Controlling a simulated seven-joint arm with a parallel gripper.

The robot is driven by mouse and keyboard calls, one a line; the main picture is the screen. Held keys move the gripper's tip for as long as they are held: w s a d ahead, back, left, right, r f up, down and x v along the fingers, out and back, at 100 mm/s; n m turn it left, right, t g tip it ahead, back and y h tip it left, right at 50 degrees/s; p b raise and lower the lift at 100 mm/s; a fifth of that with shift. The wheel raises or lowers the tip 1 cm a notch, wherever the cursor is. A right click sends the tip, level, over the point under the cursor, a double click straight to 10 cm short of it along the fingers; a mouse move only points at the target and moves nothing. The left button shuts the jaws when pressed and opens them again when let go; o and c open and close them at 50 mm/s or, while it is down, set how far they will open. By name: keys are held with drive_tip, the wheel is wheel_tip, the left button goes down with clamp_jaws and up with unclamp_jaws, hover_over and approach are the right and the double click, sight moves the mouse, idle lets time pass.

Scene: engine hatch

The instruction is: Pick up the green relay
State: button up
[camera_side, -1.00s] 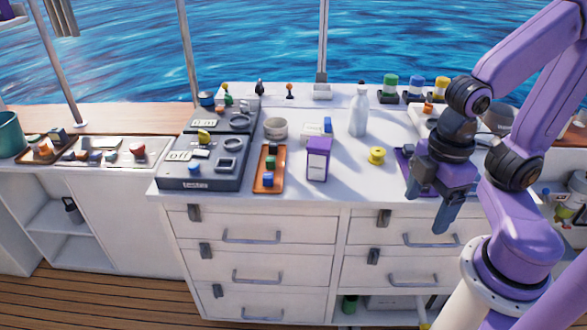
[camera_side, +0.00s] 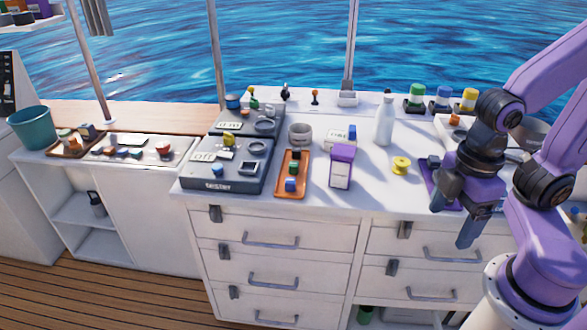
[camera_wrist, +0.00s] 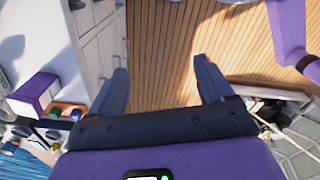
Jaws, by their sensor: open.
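The green relay (camera_side: 292,169) is a small block in an orange tray (camera_side: 280,190) on the white counter, in the side view. It sits between a blue block (camera_side: 290,185) nearer the front and a dark block with some red (camera_side: 295,157) behind. My gripper (camera_side: 454,220) is open and empty, well to the right of the tray, by the counter's front edge and pointing down. In the wrist view the fingers (camera_wrist: 159,66) are apart with floor between them.
A purple and white box (camera_side: 341,168) stands just right of the tray, with a yellow spool (camera_side: 401,166) and white bottle (camera_side: 384,120) further right. A dark panel unit (camera_side: 225,165) is left of the tray. Drawer handles line the counter front.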

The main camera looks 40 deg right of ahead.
drive_tip(key=c, duration=0.4)
drive_tip(key=n+t+h, duration=0.9)
drive_tip(key=n+h, duration=0.1)
drive_tip(key=n, duration=0.4)
approach(293, 166)
drive_tip(key=d, duration=0.1)
drive_tip(key=w+d+f, duration=0.1)
drive_tip(key=shift+w+d+f, duration=0.2)
drive_tip(key=shift+d, duration=0.2)
drive_tip(key=shift+w+a+x, duration=0.15)
drive_tip(key=shift+x, duration=1.2)
drive_tip(key=shift+w+a+x, duration=0.15)
drive_tip(key=shift+w+x, duration=0.05)
drive_tip(key=shift+x, duration=1.1)
